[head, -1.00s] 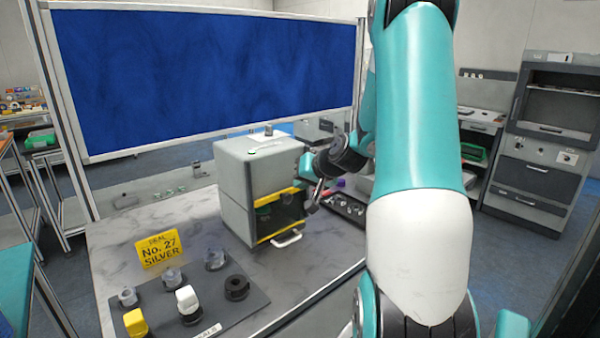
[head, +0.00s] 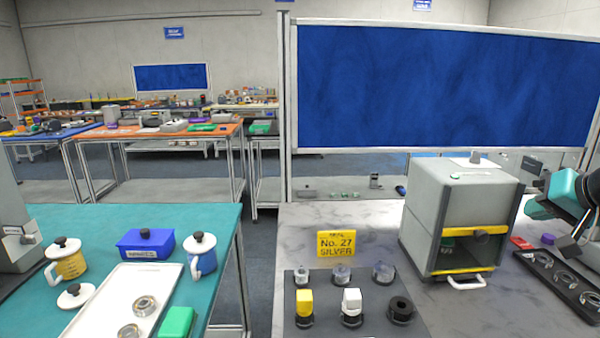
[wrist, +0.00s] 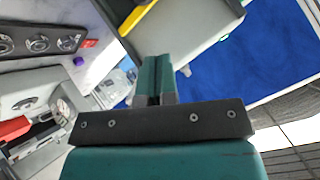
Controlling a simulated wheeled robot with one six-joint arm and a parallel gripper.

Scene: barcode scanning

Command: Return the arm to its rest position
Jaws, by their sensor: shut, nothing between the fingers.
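My gripper (wrist: 155,82) shows in the wrist view, with its two teal fingers together and nothing between them. Beyond the fingertips in that view are the underside of a grey box and a blue panel. In the head view, part of my arm (head: 572,195) shows at the right edge, right of the grey box (head: 437,208) with its yellow-trimmed opening. The arm's tip appears above the bench and apart from the box, but I cannot make out the fingers there.
A black tray of rings (head: 562,280) lies below my arm on the grey bench. A dark mat (head: 415,326) with several small holders and a yellow sign (head: 337,244) stand left of the box. A teal table (head: 215,225) holds mugs and a white tray (head: 110,300). A blue screen (head: 440,85) stands behind.

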